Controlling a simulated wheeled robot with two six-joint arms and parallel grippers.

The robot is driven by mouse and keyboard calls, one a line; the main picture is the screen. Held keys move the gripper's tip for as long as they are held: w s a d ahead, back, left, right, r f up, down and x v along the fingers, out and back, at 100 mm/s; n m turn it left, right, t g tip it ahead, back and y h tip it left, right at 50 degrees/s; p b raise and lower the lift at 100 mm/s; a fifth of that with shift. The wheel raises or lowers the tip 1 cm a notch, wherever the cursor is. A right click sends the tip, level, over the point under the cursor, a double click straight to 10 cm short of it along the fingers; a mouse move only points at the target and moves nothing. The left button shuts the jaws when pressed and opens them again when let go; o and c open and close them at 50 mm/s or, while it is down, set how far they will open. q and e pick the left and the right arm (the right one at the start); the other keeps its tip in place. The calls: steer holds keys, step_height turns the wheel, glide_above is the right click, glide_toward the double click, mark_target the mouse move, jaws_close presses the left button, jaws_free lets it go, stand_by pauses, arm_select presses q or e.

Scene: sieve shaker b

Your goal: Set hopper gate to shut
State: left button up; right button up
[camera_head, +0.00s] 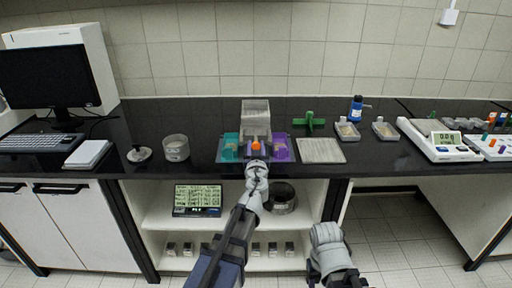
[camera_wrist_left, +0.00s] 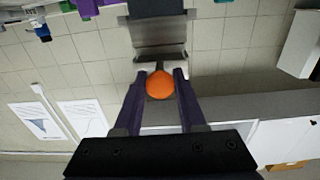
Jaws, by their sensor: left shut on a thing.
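The hopper (camera_head: 255,112) is a grey, box-like body standing on the black counter, between a teal block (camera_head: 231,148) and a purple block (camera_head: 279,147). An orange knob (camera_head: 256,145) shows at its lower front. My left gripper (camera_head: 256,157) reaches up to the knob from the front. In the left wrist view the round orange knob (camera_wrist_left: 160,85) sits between the fingers of the left gripper (camera_wrist_left: 160,92), which are shut on it. The gate plate itself is hard to make out. My right gripper (camera_head: 314,272) hangs low in front of the counter; its fingers are not clear.
A grey tray (camera_head: 321,150) and a green cross-shaped part (camera_head: 310,123) are on the right. A white scale (camera_head: 440,140) is farther right. A shelf below holds a display (camera_head: 197,199) and a dark round pan (camera_head: 281,198).

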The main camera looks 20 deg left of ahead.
arm_select(q)
jaws_close()
stand_by(0.9)
